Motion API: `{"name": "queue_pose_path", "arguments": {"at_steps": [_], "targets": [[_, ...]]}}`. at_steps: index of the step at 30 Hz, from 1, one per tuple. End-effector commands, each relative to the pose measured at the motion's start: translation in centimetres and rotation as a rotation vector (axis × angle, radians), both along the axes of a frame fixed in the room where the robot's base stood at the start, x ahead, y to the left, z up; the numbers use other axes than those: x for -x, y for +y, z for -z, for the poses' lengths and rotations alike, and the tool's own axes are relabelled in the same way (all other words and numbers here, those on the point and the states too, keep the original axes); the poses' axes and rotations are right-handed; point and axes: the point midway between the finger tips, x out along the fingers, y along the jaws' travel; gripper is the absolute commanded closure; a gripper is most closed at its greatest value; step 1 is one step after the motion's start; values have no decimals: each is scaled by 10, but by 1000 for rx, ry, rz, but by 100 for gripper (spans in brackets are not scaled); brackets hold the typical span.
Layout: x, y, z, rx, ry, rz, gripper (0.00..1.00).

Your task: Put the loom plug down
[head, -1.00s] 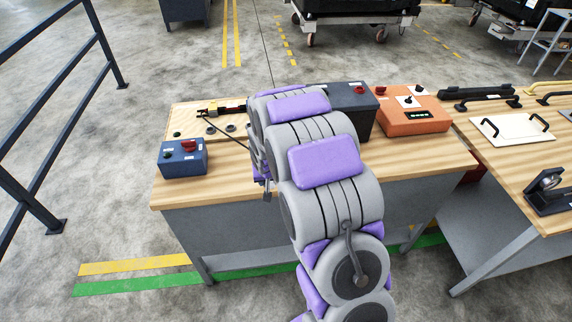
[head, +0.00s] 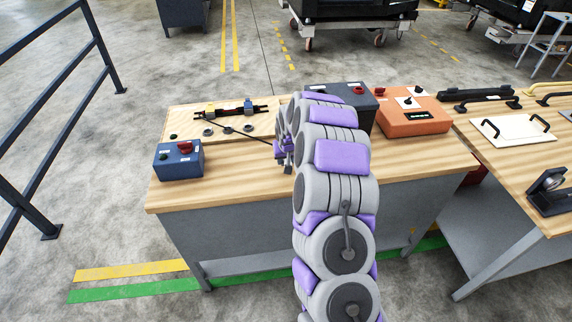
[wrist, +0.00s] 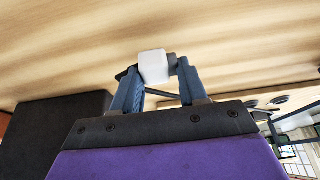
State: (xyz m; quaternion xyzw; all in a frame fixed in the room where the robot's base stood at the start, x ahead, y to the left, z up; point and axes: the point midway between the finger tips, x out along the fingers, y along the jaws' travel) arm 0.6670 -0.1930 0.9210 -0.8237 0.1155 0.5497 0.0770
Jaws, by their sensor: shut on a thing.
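The loom plug (wrist: 154,66) is a white block between the fingers of my gripper (wrist: 156,82) in the wrist view. My gripper is shut on it, and wood grain fills the view beyond. I cannot tell whether the plug touches the bench top. In the head view my gripper (head: 285,158) is low over the wooden bench (head: 235,180), partly behind my arm, and the plug cannot be made out there. A black cable (head: 250,137) runs from the board (head: 185,127) at the back left towards my gripper.
The board carries a dark bar with yellow and blue parts (head: 230,109). A blue switch box (head: 179,160) stands at left. A dark box (head: 350,103) and an orange box (head: 412,115) stand behind and right of my arm. The bench front between switch box and arm is clear.

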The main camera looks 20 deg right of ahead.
Motion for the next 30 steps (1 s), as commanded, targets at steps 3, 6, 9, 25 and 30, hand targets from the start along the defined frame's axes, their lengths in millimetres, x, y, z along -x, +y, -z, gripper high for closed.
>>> {"name": "queue_pose_path", "arguments": {"at_steps": [3, 6, 9, 25, 30], "targets": [[1, 1, 22, 0, 4, -2, 100], [1, 1, 24, 0, 0, -2, 100], [1, 1, 23, 0, 0, -2, 100], [1, 2, 25, 0, 1, -2, 32], [1, 2, 25, 0, 1, -2, 32]]}}
